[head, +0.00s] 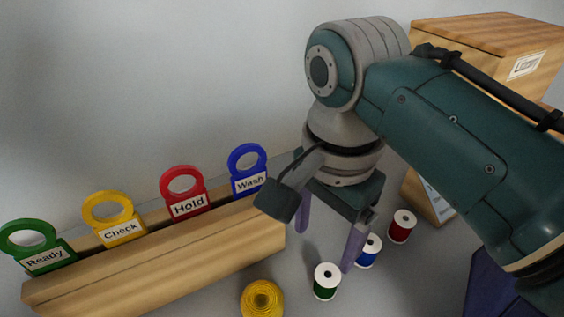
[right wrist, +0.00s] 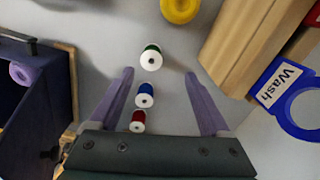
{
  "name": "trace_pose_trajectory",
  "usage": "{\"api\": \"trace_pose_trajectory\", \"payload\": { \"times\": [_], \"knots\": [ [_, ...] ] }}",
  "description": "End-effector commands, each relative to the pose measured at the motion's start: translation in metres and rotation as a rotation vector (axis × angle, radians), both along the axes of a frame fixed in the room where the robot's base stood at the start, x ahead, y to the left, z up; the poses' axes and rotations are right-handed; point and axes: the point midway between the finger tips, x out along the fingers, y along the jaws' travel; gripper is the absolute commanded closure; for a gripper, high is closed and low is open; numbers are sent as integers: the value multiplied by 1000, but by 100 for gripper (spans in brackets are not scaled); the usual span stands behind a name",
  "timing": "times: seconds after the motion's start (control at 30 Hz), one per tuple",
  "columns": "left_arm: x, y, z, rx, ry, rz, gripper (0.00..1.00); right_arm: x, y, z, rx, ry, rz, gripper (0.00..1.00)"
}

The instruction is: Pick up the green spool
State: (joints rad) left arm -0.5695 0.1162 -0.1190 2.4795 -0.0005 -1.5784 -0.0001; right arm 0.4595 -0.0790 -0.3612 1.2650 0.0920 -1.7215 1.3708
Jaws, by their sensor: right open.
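The green spool (head: 326,281) stands upright on the grey surface, with white end caps. In the right wrist view the green spool (right wrist: 151,57) lies just past the fingertips, roughly between their lines. My right gripper (head: 325,251) is open and empty, its purple fingers pointing down above and behind the spool in the head view; its fingers also show in the right wrist view (right wrist: 159,73). I cannot tell the exact height of the fingertips above the surface. My left gripper is not in view.
A blue spool (head: 369,250) and a red spool (head: 402,226) stand close by on the right. A yellow roll (head: 262,299) lies to the left. A wooden rack (head: 170,265) holds coloured ring tags. A dark blue bin (right wrist: 35,105) and a wooden box (head: 490,45) are near.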

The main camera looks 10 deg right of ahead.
Motion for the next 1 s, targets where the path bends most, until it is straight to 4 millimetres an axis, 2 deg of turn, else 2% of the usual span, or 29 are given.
{"api": "trace_pose_trajectory", "payload": {
  "times": [0.1,0.2,0.37,0.6,0.7,0.97,1.0],
  "knots": [
    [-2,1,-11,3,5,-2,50,-1,-1,-22,-3,4,-3,19],
    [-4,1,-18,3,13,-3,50,-1,-1,-36,-2,3,-3,19],
    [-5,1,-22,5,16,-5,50,-1,-2,-48,-2,1,-2,19],
    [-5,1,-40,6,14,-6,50,-4,-8,-87,-2,3,-2,19],
    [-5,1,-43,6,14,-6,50,-3,-8,-95,-2,1,-1,19],
    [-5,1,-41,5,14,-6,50,-3,-7,-95,-1,-1,0,19],
    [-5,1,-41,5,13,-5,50,-3,-7,-95,-1,-1,0,24]
  ]
}}
